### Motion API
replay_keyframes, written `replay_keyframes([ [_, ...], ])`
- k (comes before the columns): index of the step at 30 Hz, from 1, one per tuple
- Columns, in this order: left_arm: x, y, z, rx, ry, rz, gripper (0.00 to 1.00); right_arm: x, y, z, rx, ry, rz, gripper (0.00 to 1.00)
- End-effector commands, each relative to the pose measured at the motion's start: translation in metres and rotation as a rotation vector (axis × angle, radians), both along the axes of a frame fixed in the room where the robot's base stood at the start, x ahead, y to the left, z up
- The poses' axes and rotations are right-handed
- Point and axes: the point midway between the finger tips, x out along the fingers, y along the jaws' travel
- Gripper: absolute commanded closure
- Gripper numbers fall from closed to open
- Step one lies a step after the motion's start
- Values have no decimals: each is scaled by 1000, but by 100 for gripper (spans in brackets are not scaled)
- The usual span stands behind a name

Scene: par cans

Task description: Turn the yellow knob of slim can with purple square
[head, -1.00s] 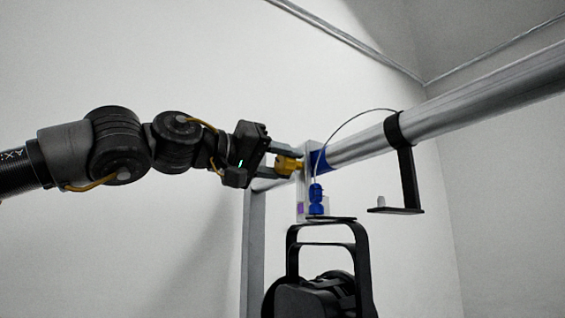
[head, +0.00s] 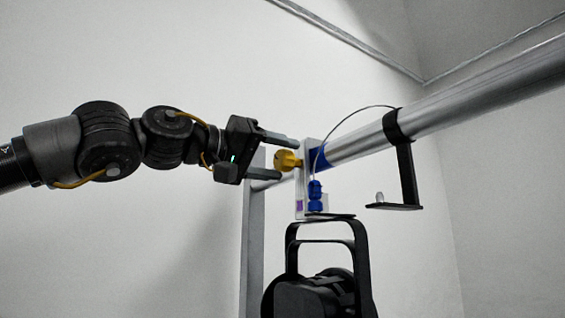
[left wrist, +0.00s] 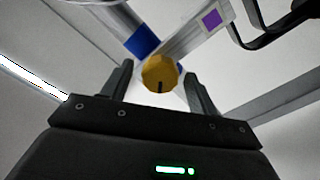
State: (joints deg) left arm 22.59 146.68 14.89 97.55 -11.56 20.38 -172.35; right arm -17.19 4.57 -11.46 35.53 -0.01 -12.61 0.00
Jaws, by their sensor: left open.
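The yellow knob (head: 287,160) sits on the left side of the white clamp (head: 313,150) on the silver bar. In the left wrist view the knob (left wrist: 160,73) shows a dark slot on its face. A purple square (head: 299,206) is on the clamp's lower part; it also shows in the left wrist view (left wrist: 212,19). The black can (head: 318,292) hangs below by its yoke. My left gripper (head: 282,157) is open, its fingers on either side of the knob with gaps to it in the left wrist view (left wrist: 160,84). My right gripper is not in view.
The silver bar (head: 440,104) runs up to the right, with blue tape (head: 319,159) at the clamp. A thin cable loops from blue fittings (head: 315,196) to the bar. A black bracket (head: 405,170) hangs at right. A grey post (head: 250,250) stands behind the gripper.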

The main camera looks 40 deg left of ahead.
Motion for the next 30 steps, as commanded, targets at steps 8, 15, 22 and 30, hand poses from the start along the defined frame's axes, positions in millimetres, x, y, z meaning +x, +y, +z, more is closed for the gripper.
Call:
replay_keyframes([
  [8,-55,16,-2,-1,-6,0,41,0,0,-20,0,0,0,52],
  [15,-84,26,-1,-2,-1,1,41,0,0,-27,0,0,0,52],
  [22,-90,27,0,-2,1,0,41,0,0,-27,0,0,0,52],
  [30,-89,28,-1,-5,0,0,41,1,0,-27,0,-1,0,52],
])
